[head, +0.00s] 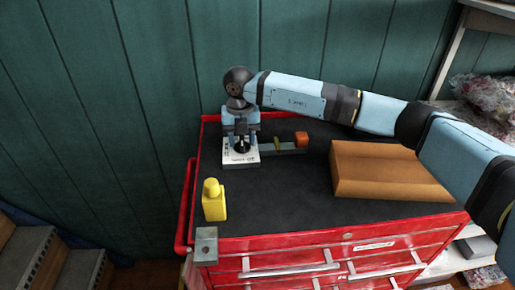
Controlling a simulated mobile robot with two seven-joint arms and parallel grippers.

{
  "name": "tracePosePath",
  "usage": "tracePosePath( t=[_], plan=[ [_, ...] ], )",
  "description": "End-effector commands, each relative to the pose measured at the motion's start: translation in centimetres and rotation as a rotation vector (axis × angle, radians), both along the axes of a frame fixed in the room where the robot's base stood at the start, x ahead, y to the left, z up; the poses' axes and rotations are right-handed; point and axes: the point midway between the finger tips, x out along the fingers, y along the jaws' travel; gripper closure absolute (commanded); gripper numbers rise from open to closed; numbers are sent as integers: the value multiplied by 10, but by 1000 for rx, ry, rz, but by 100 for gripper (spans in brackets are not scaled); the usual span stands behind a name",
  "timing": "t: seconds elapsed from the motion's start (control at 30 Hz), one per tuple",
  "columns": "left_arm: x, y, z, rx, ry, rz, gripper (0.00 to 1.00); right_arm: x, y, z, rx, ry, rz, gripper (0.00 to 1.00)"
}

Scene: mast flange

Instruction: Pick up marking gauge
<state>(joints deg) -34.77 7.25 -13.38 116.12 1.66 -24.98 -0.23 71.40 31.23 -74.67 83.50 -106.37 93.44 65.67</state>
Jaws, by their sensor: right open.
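What looks like the marking gauge (283,147) lies on the black top of the red tool cabinet. It has a thin grey bar, a yellow-green piece partway along, and an orange block at its right end. Its left end is hidden behind a white-topped grey block with small lettering (239,158). My right gripper (241,142) points down at this block, left of the orange end. It is open; its dark fingertips are small and hard to separate from the block, and I cannot tell whether they touch anything. My left gripper is out of view.
A yellow bottle (214,203) stands near the left edge. A grey metal piece (206,246) sits at the front left corner. A large orange-brown block (388,171) lies on the right, below my right arm. The middle of the black top (280,195) is clear. A green wall (130,110) stands behind.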

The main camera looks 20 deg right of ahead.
Motion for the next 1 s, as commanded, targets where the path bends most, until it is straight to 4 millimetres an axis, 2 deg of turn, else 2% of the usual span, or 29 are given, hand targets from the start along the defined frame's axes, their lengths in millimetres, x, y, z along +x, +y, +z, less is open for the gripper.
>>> tracePosePath(
  t=[0.23,0.43,0.8,1.0],
  plan=[
    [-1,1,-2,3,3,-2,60,0,0,-5,1,0,0,55],
    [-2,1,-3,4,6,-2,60,0,0,-4,1,0,0,100],
    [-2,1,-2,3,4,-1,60,0,0,-2,1,-1,0,100],
    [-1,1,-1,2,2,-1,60,1,0,15,1,-3,1,100]
  ],
)
